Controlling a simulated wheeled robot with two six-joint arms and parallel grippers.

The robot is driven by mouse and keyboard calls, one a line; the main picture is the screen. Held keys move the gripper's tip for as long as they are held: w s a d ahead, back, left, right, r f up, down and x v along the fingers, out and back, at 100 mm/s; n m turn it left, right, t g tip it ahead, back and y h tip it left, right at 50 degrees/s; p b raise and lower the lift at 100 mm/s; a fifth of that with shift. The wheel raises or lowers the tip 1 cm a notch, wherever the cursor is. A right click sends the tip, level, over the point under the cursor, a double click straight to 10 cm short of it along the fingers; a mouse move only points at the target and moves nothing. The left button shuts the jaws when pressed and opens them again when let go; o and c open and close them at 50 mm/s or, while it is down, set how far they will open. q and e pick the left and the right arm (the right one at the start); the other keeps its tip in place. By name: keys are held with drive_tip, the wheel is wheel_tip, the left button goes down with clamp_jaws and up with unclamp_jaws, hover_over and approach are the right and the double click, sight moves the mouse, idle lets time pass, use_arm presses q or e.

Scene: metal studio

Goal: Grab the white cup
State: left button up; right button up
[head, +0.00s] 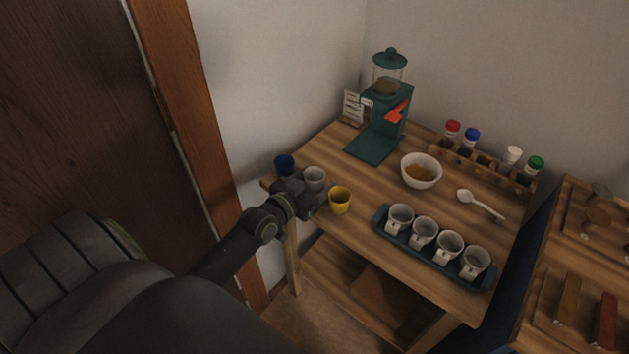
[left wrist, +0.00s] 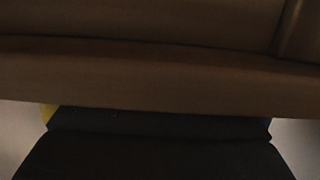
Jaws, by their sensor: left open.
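A white cup (head: 314,178), greyish in the dim light, stands at the left end of the wooden table (head: 365,228), between a blue cup (head: 284,164) and a yellow cup (head: 340,200). My left gripper (head: 302,190) is open, right at the white cup's near side, and hides its lower part. I cannot tell whether the fingers touch or straddle it. The left wrist view shows mostly brown wood and the dark gripper body (left wrist: 160,140), with a sliver of yellow at its left edge. My right gripper is not in view.
A blue tray (head: 432,257) holds several whitish labelled cups at the front right. A bowl (head: 421,171), a spoon (head: 481,204), a green dispenser (head: 380,115) and a rack of capped bottles (head: 484,163) stand further back. The table's middle is clear.

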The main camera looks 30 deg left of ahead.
use_arm(q)
drive_tip(key=shift+c, duration=0.5)
drive_tip(key=c, duration=0.9)
